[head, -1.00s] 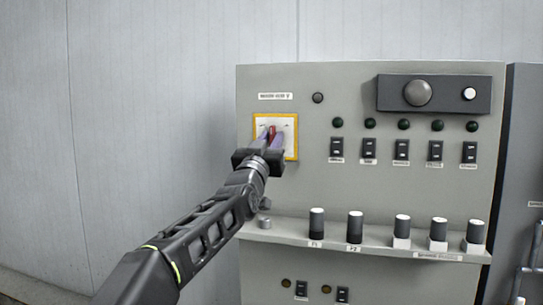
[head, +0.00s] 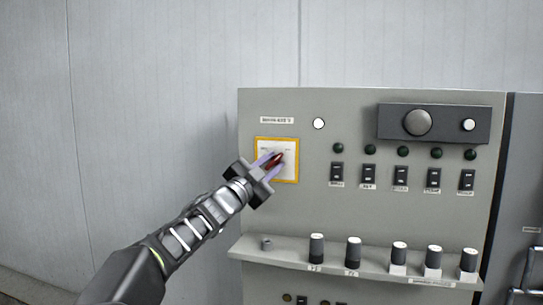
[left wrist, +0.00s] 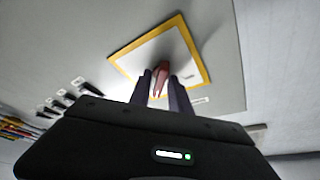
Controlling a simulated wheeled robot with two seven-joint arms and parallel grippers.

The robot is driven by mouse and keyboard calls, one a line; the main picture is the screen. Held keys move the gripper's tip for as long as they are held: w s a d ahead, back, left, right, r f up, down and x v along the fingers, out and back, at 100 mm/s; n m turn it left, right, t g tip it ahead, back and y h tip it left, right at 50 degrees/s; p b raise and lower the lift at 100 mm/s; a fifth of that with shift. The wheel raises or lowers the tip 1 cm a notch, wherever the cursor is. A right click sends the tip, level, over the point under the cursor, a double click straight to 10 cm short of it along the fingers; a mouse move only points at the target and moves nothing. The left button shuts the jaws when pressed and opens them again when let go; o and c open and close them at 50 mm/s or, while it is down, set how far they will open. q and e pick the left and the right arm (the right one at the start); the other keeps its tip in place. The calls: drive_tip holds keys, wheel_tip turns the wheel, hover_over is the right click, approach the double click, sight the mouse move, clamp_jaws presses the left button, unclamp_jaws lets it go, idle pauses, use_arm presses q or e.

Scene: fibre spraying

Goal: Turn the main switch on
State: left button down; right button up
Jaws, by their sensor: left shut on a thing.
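The main switch is a red handle (head: 275,160) on a white plate with a yellow border (head: 297,167), at the upper left of the grey control panel. My left gripper (head: 270,163) is at the plate, its fingers shut on the red handle, and wrist and handle are tilted to the right. In the left wrist view the red handle (left wrist: 161,76) shows between the two fingertips (left wrist: 159,88), in front of the plate (left wrist: 121,50). A round lamp (head: 319,123) above the plate is lit white. My right gripper is not in view.
To the right are a row of black rocker switches (head: 401,176) under dark green lamps and a dark box with a round knob (head: 417,122). Below, a ledge (head: 300,260) carries several black-and-white knobs. The wall at left is clear.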

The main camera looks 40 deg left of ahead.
use_arm(q)
drive_tip(key=shift+m, duration=0.3)
drive_tip(key=c, duration=1.5)
unclamp_jaws()
drive_tip(key=shift+s+f, duration=0.15)
drive_tip(key=shift+s, duration=0.1)
drive_tip(key=b+v, duration=0.2)
drive_tip(key=v, duration=0.5)
drive_tip(key=shift+s+b, duration=0.15)
drive_tip(key=shift+b, duration=0.25)
